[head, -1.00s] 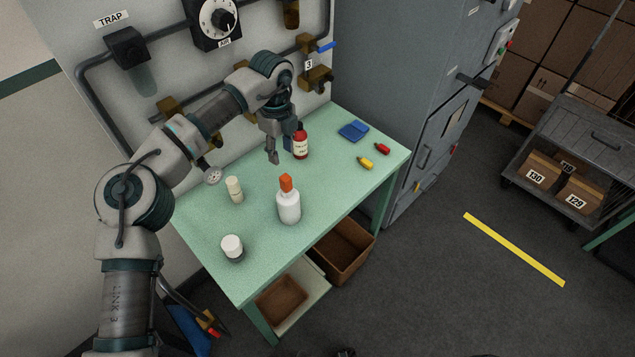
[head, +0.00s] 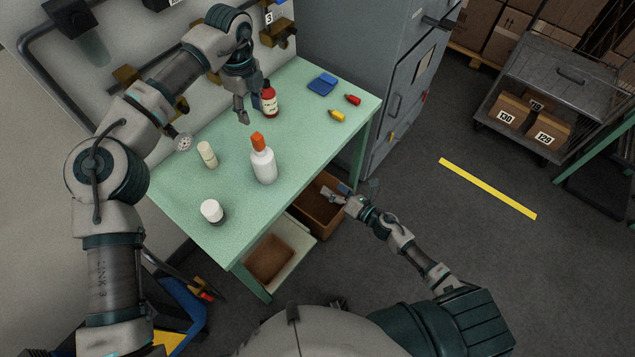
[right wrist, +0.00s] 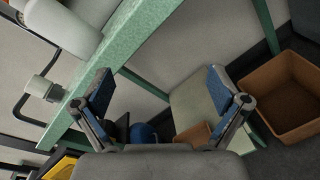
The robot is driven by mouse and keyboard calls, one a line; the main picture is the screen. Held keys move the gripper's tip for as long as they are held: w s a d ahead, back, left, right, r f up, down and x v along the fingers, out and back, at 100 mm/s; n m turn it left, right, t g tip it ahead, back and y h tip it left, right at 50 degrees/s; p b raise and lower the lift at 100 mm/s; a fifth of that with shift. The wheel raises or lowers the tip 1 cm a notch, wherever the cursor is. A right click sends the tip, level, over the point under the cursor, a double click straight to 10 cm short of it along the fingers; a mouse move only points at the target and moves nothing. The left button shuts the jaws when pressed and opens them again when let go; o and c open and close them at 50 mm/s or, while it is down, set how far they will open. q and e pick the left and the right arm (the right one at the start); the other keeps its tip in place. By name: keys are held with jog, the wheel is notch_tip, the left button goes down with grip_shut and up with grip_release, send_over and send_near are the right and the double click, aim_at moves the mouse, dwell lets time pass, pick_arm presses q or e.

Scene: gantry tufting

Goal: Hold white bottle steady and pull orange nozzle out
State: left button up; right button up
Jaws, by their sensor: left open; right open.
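The white bottle (head: 263,167) stands upright on the green table, with the orange nozzle (head: 257,140) seated on its top. In the right wrist view, part of a white bottle body (right wrist: 62,25) shows at the top left. My left gripper (head: 251,115) is open above the table, behind the white bottle and beside the red bottle, touching neither as far as I can tell. My right gripper (head: 338,193) is open and empty, off the table's front right side and lower than the tabletop. Its two fingers (right wrist: 160,92) show spread apart in the right wrist view.
On the green table (head: 215,215) are a red bottle (head: 270,101), a cream bottle (head: 207,155), a white-capped jar (head: 212,212), a blue cloth (head: 322,85), and yellow (head: 337,115) and red (head: 353,100) nozzles. A brown bin (head: 317,220) sits below, near my right gripper.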

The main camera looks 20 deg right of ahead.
aim_at(264, 164)
jog(key=s+a+r+n+g+y, duration=0.3)
jog(key=a+r+n+y, duration=0.25)
jog(key=r+n, duration=0.6)
pick_arm(q)
jog(key=shift+s, duration=0.1)
pick_arm(e)
jog(key=shift+n+h, duration=0.25)
jog(key=shift+n, duration=0.1)
jog(key=x, duration=1.8)
jog(key=shift+s+f, duration=0.15)
pick_arm(q)
jog(key=shift+o, duration=0.2)
pick_arm(e)
jog(key=c, duration=1.5)
pick_arm(q)
jog(key=shift+o, duration=0.8)
jog(key=shift+f, duration=0.2)
jog(key=shift+f+m, duration=0.9)
jog(key=shift+f, duration=0.4)
